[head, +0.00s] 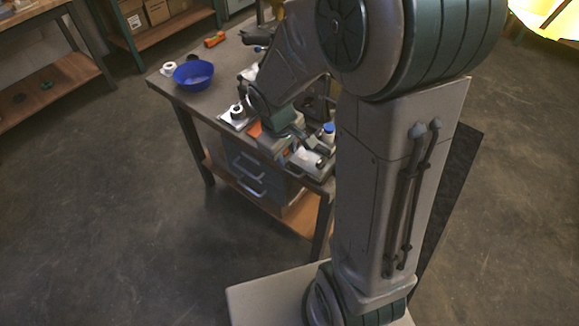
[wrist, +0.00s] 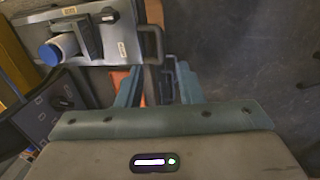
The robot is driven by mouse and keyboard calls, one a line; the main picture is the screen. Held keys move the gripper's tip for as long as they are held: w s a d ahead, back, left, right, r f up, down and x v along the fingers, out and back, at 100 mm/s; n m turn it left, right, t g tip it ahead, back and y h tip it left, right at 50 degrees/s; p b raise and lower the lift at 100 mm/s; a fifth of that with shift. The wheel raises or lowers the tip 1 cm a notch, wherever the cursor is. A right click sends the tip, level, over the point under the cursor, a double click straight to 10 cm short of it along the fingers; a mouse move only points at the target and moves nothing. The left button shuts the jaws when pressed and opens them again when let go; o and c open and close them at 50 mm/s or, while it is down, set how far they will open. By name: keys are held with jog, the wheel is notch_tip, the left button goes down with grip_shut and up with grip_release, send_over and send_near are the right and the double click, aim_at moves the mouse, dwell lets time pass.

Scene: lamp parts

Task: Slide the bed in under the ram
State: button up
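My gripper (wrist: 158,82) points at the front edge of the workbench in the wrist view; its two teal fingers stand apart. An orange part and a small grey piece (wrist: 169,80) show around and between them; I cannot tell if either is touched. Beyond the fingers lies a grey metal plate (wrist: 120,45) with a loop handle (wrist: 153,44) at its right end. I cannot tell for sure which pieces are the bed and the ram. In the head view my arm hides much of this area.
A blue bowl (head: 193,74) and a white roll (head: 168,69) stand at the workbench's left end. A grey plate (head: 231,123) with a black-topped white part is left of my gripper. Grey drawers (head: 255,172) with handles sit below. The floor in front is clear.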

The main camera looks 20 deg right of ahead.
aim_at(290, 172)
jog(key=f, duration=0.3)
jog(key=d+f, duration=0.1)
jog(key=f, duration=0.1)
jog(key=w+f, duration=0.1)
jog(key=f, duration=0.2)
jog(key=shift+d+f, duration=0.15)
jog(key=shift+f, duration=0.2)
grip_shut()
